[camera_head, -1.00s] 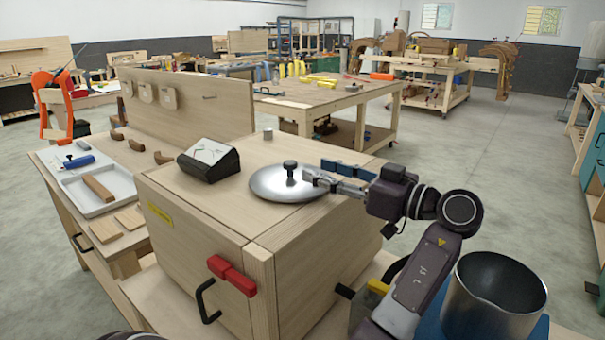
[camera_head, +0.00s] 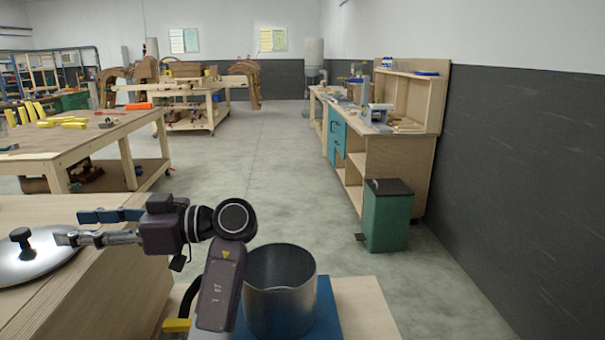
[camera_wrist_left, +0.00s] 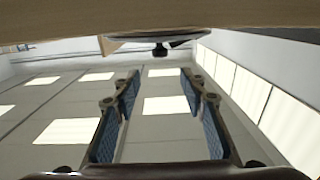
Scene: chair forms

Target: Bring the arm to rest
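The left arm shows in the head view. Its left gripper (camera_head: 72,228) points left, over the edge of the light wooden cabinet top (camera_head: 110,268). Its fingers are apart with nothing between them, as the left wrist view (camera_wrist_left: 158,110) also shows. A silver domed lid (camera_head: 40,262) with a black knob (camera_head: 21,237) lies on the cabinet top at the left edge, partly cut off. The fingertips are just right of the knob, apart from it. The lid also shows upside down in the left wrist view (camera_wrist_left: 125,37). The right gripper is out of view.
An open metal pot (camera_head: 290,305) stands on a blue surface (camera_head: 328,315) close beside my left forearm. A green bin (camera_head: 388,225) stands by the shelved bench (camera_head: 385,150) at right. A workbench (camera_head: 90,135) is at left. The middle floor is clear.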

